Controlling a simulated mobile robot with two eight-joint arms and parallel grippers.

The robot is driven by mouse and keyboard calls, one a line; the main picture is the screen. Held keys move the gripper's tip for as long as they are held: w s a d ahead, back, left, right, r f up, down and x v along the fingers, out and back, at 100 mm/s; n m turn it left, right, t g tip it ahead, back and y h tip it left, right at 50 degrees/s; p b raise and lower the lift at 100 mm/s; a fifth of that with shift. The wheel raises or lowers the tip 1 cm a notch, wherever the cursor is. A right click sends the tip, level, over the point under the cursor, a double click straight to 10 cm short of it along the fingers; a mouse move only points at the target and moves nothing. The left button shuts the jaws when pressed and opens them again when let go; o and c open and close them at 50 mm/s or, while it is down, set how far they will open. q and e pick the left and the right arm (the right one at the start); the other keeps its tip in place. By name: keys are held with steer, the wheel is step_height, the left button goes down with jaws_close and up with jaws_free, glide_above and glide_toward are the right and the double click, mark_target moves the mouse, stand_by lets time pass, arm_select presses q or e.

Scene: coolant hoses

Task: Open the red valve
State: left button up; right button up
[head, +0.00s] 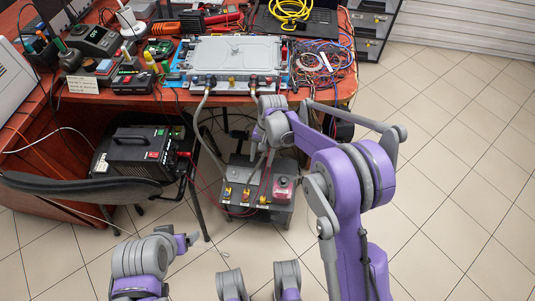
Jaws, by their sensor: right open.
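A silver metal box (236,55) lies on the red workbench, with yellow and dark red fittings along its front edge. A small reddish fitting (269,80) sits at the right of that edge; I cannot tell whether it is the red valve. Grey hoses (199,108) run down from the front fittings. My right gripper (269,103) is just below the box's front right corner, near a hose; its jaws are open, and fine contact is too small to tell. My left gripper (188,241) is low over the floor, far from the box; its jaws are unclear.
A grey floor unit (276,213) with yellow fittings and a pinkish-red part (283,187) stands below the bench. A black power unit (135,150) and a dark chair (80,187) are at left. Tangled wires (325,70) lie right of the box. The tiled floor at right is clear.

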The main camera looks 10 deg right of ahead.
arm_select(q)
steer(key=shift+s+d+r+p, duration=0.2)
steer(key=shift+r+p, duration=0.2)
steer(key=shift+r, duration=0.2)
arm_select(e)
steer(key=shift+t, duration=0.3)
steer(key=shift+s+d+r, duration=0.2)
steer(key=shift+s+r, duration=0.05)
steer(key=shift+r, duration=0.4)
steer(key=shift+s+d+r, duration=0.25)
steer(key=shift+r, duration=0.35)
steer(key=shift+s+d+r, duration=0.2)
steer(key=shift+s+r, duration=0.05)
steer(key=shift+r, duration=0.4)
